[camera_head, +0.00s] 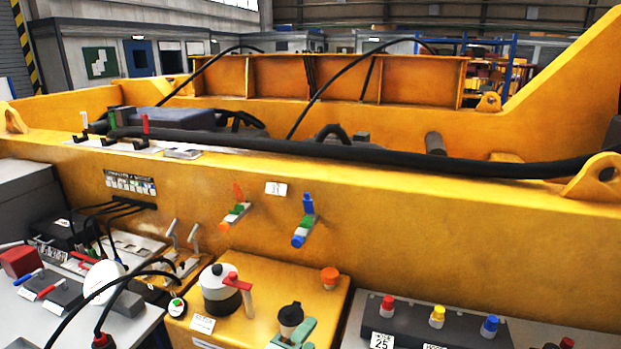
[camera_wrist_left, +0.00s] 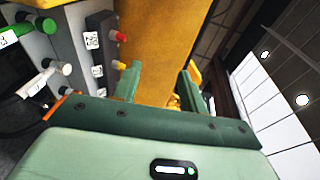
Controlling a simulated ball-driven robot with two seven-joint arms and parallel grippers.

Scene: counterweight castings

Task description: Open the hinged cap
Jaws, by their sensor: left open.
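A silver round filler with a pale lid (camera_head: 217,277), a dark knob on top and a red lever (camera_head: 237,283) at its side, stands on the yellow box; it looks like the hinged cap, and its lid appears down. My right gripper is in neither view.
An orange cap (camera_head: 330,277) sits on the yellow box (camera_head: 275,262). A dark button panel (camera_head: 410,325) with red, yellow and blue knobs stands at right. Cables and switches crowd the left. A large yellow beam (camera_head: 400,220) closes off the back.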

